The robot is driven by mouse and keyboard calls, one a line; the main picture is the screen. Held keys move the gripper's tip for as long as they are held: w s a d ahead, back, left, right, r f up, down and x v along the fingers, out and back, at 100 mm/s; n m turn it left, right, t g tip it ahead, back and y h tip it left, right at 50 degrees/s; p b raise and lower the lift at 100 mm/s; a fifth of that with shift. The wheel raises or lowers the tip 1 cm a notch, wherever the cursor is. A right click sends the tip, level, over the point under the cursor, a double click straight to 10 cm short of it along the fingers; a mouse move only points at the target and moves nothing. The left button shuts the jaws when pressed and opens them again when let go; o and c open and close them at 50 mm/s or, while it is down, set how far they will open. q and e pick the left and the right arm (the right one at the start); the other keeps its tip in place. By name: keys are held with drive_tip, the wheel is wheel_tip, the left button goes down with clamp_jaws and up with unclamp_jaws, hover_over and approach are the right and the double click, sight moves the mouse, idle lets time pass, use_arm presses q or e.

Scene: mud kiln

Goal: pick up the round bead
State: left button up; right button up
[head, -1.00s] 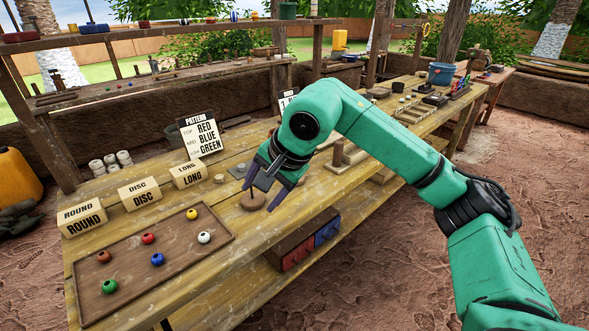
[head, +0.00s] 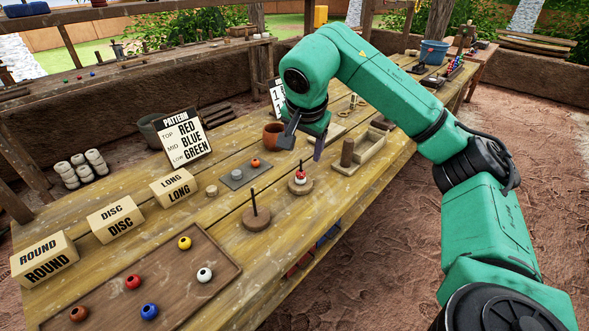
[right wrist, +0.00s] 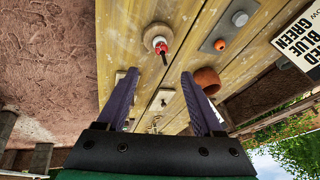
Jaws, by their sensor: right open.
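Several round beads lie on the brown tray (head: 222,258) at the front left: a yellow bead (head: 184,243), a red bead (head: 132,282), a blue bead (head: 149,311), a white bead (head: 204,274) and a brown bead (head: 78,314). A small orange bead (head: 255,163) sits on a grey plate (head: 232,184), also visible in the right wrist view (right wrist: 221,45). I cannot tell which bead is meant. My right gripper (head: 305,143) is open and empty above the table, beyond the tray and apart from the beads. My left gripper is not in view.
An empty peg on a round base (head: 257,221) stands near the tray. Another peg (head: 300,178) carries red and white pieces. A terracotta pot (head: 273,134) stands behind the gripper. ROUND, DISC and LONG label blocks (head: 115,222) and a pattern sign (head: 184,137) line the back.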

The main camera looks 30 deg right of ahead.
hover_over(301, 172)
drive_tip(key=s+a, duration=0.1)
drive_tip(key=s, duration=0.2)
wheel_tip(301, 172, down, 5)
drive_tip(key=x, duration=0.5)
drive_tip(key=shift+w+a+f, duration=0.25)
drive_tip(key=shift+a+f, duration=0.05)
drive_tip(key=shift+a, duration=0.05)
drive_tip(key=shift+w+d+f, duration=0.1)
drive_tip(key=shift+w+f, duration=0.1)
drive_tip(key=shift+f, duration=0.1)
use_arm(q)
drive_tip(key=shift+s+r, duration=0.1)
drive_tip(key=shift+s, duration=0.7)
use_arm(e)
clamp_jaws()
